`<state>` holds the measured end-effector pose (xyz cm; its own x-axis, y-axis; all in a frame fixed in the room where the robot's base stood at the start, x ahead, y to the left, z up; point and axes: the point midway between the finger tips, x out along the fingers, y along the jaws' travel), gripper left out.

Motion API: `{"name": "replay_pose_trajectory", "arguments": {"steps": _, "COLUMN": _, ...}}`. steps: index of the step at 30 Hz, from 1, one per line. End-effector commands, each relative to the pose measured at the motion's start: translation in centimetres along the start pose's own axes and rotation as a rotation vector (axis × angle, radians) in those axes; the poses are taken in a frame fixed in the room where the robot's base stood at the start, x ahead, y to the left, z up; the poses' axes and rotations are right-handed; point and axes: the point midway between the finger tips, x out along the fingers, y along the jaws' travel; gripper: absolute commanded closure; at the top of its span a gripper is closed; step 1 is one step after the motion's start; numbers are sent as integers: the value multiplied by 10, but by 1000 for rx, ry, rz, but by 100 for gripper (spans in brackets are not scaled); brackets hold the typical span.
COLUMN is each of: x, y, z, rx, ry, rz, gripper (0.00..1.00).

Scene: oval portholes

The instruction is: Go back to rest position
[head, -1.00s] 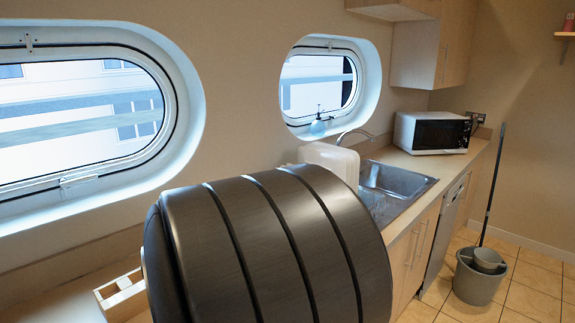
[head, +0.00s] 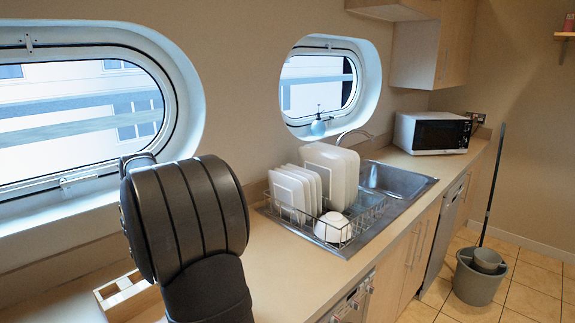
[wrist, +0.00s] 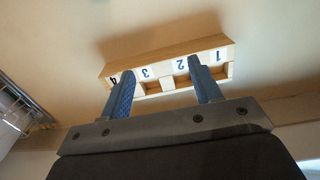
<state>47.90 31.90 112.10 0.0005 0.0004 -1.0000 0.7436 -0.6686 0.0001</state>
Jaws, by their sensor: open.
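My gripper (wrist: 160,92) is open in the wrist view, with two blue fingers apart and nothing between them. Beyond the fingertips lies a wooden box (wrist: 185,55) with compartments numbered 1 to 4, on the counter. The fingers overlap the box in the picture; I cannot tell how far above it they are. In the head view, my dark arm covers the left front, and part of the wooden box (head: 122,290) shows beside it. The gripper itself is hidden there.
A dish rack (head: 285,215) with white plates and a bowl (head: 333,228) stands beside the sink (head: 395,180). A microwave (head: 433,133) is farther back. Bare counter (head: 285,265) lies between my arm and the rack. A bucket (head: 480,275) stands on the floor.

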Motion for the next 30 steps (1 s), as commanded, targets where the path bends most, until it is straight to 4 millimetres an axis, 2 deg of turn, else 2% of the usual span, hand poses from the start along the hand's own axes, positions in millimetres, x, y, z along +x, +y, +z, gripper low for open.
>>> {"name": "replay_pose_trajectory", "arguments": {"steps": 8, "x": -1, "y": -11, "z": -46, "rx": -16, "ry": -1, "rz": 0, "gripper": 42}}
{"name": "replay_pose_trajectory", "arguments": {"steps": 15, "x": 23, "y": -45, "z": -69, "rx": -18, "ry": -2, "rz": 0, "gripper": 42}}
{"name": "replay_pose_trajectory", "arguments": {"steps": 21, "x": 38, "y": -65, "z": -83, "rx": -17, "ry": -2, "rz": 0, "gripper": 42}}
{"name": "replay_pose_trajectory", "arguments": {"steps": 30, "x": 45, "y": -75, "z": -90, "rx": -15, "ry": 0, "rz": 0, "gripper": 42}}
